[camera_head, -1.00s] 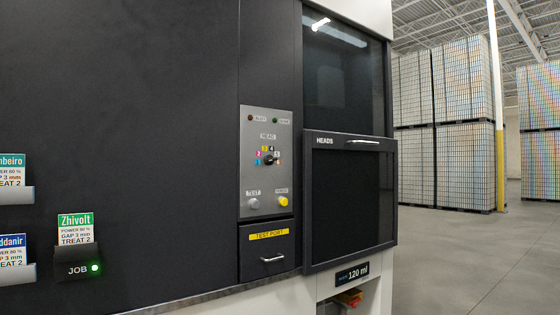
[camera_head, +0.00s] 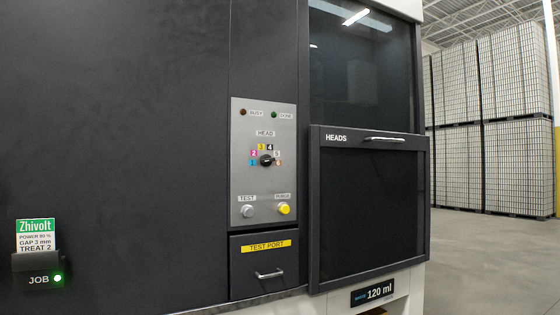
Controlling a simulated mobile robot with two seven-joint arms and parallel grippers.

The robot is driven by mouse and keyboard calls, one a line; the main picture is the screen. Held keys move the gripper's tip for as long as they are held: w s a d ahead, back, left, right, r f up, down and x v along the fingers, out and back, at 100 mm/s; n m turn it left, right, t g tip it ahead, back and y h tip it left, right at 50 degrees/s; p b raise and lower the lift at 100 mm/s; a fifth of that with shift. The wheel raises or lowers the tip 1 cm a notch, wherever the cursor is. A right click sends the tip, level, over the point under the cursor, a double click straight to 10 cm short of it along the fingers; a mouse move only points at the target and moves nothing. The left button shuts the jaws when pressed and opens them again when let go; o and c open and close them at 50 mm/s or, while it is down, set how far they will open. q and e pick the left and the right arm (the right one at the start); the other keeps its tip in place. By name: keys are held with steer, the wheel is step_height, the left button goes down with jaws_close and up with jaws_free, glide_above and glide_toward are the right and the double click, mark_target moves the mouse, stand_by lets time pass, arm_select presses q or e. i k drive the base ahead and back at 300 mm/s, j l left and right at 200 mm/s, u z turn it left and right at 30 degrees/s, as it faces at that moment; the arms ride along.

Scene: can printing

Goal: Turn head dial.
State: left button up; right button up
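The head dial (camera_head: 266,160) is a small black knob on a grey control panel (camera_head: 240,185). Coloured number tags ring its upper side, and a HEAD label sits above it. Which tag its pointer faces is too small to tell. Below it are a grey TEST button (camera_head: 248,211) and a yellow button (camera_head: 284,209). Two small lamps, one reddish (camera_head: 243,112) and one green (camera_head: 274,115), are at the panel's top. Neither of my grippers is in view.
A TEST PORT drawer (camera_head: 262,286) with a handle is under the panel. A dark HEADS door (camera_head: 368,215) stands right of it. A JOB holder (camera_head: 28,263) with a lit green light and a Zhivolt card (camera_head: 36,233) is at lower left. Open floor (camera_head: 480,260) lies right.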

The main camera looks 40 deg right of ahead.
mark_target(266, 160)
steer(key=l+u, duration=0.1)
steer(key=l, duration=0.95)
steer(key=l+u, duration=0.1)
steer(key=l, duration=1)
steer(key=i+l, duration=0.1)
steer(key=l, duration=0.6)
steer(key=i+l+u, duration=0.15)
steer(key=l, duration=1.25)
steer(key=u, duration=0.05)
